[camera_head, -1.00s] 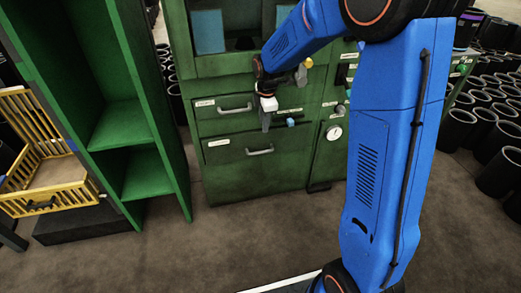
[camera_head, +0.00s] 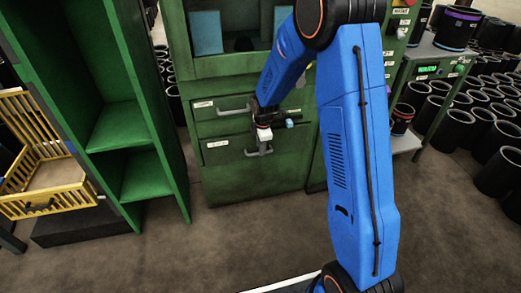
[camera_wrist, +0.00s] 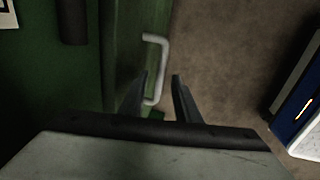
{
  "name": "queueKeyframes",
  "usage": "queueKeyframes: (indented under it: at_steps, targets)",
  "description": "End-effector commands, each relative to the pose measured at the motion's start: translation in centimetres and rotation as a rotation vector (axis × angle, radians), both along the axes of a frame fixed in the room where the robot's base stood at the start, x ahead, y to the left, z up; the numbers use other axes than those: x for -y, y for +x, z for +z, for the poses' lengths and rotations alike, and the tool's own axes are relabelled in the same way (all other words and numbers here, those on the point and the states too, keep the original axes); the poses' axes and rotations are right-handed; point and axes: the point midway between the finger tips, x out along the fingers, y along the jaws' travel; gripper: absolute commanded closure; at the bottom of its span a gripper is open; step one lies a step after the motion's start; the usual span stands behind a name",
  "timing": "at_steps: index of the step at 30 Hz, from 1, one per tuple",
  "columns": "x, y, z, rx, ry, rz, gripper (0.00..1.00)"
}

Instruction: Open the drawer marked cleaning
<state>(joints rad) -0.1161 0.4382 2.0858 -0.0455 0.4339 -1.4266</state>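The green cabinet (camera_head: 240,180) has an upper drawer (camera_head: 215,127) and a larger lower drawer (camera_head: 225,165). Each has a grey bar handle and a small white label whose text is too small to read for sure. My gripper (camera_head: 262,146) is in front of the lower drawer, at its handle (camera_head: 250,153). In the wrist view, my gripper (camera_wrist: 160,76) has its two fingers apart, with a pale bar handle (camera_wrist: 163,70) seen between and beyond the tips. I cannot tell whether the fingers reach around it. Both drawers look shut.
A green open shelf (camera_head: 125,125) stands left of the cabinet, with a yellow crate (camera_head: 50,185) further left. Many black sleeves (camera_head: 480,125) stand at the right. The brown floor (camera_head: 200,240) in front of the cabinet is clear.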

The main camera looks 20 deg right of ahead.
Motion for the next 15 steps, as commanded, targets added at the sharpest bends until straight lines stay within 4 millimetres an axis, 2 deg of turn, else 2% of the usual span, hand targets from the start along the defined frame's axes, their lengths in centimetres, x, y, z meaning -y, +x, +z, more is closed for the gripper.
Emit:
queueKeyframes:
  at_steps: [6,15]
  targets:
    - [0.0,0.3,-1.8,-0.001,0.000,0.000,0.71]
    - [0.0,0.4,-2.0,0.000,0.000,0.000,0.71]
